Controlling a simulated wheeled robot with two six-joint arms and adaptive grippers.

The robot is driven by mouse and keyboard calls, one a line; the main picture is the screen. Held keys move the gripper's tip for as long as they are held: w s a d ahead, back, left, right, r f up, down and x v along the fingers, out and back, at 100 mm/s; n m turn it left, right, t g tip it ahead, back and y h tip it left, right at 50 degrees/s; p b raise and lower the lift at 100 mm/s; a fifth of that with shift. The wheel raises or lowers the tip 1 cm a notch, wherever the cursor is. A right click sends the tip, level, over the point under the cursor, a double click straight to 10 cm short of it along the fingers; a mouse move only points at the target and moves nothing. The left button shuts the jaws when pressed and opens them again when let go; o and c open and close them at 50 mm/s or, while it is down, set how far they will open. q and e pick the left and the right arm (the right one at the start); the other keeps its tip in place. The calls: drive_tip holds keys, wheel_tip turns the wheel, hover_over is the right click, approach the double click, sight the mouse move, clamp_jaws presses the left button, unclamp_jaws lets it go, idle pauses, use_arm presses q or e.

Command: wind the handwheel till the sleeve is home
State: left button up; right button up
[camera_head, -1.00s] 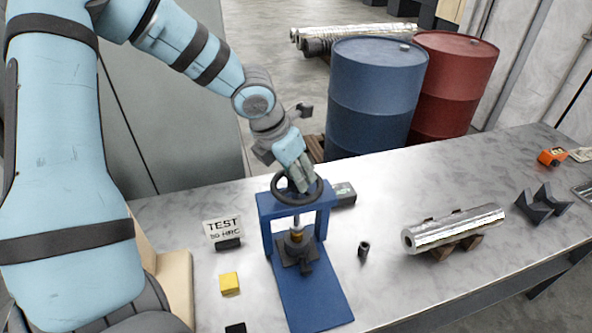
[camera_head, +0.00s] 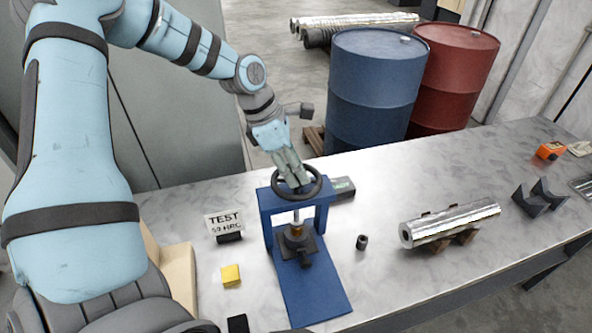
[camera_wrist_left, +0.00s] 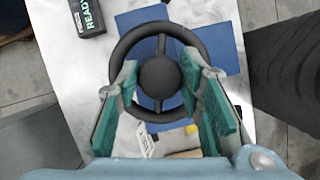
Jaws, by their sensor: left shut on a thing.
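The black handwheel (camera_head: 300,199) sits on top of a blue press frame (camera_head: 268,228). My left gripper (camera_head: 293,177) reaches down onto it from above and is shut on it. Under the frame's crossbar, a bright spindle (camera_head: 297,215) comes down to a small brass-coloured sleeve (camera_head: 297,229) on a dark block (camera_head: 301,248). How deep the sleeve sits is too small to tell. My right gripper is not in view.
A small dark device (camera_head: 343,186) stands right behind the press; its display reads READY in the left wrist view (camera_wrist_left: 82,14). A TEST sign (camera_head: 223,223), yellow block (camera_head: 230,275), dark bush (camera_head: 361,242) and silver cylinder (camera_head: 450,224) surround the press. Barrels (camera_head: 372,90) stand beyond.

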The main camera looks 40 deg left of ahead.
use_arm(q)
drive_tip(key=m+b, duration=0.2)
drive_tip(key=b, duration=0.1)
drive_tip(key=shift+f+m+g+h, duration=0.3)
drive_tip(key=shift+m+g, duration=0.1)
drive_tip(key=shift+r+m+g+b, duration=0.1)
drive_tip(key=shift+m+g+b, duration=0.2)
drive_tip(key=shift+m+b, duration=0.45)
drive_tip(key=shift+r+m+g, duration=0.1)
drive_tip(key=shift+m+g, duration=0.3)
drive_tip(key=shift+m, duration=0.55)
drive_tip(key=shift+m+g+h, duration=0.3)
drive_tip(key=shift+m+g, duration=0.2)
drive_tip(key=shift+m, duration=0.8)
drive_tip(key=o, duration=0.9)
drive_tip(key=shift+w, duration=0.1)
drive_tip(key=shift+a+r, duration=0.1)
drive_tip(key=v, duration=0.7)
drive_tip(key=shift+r, duration=0.2)
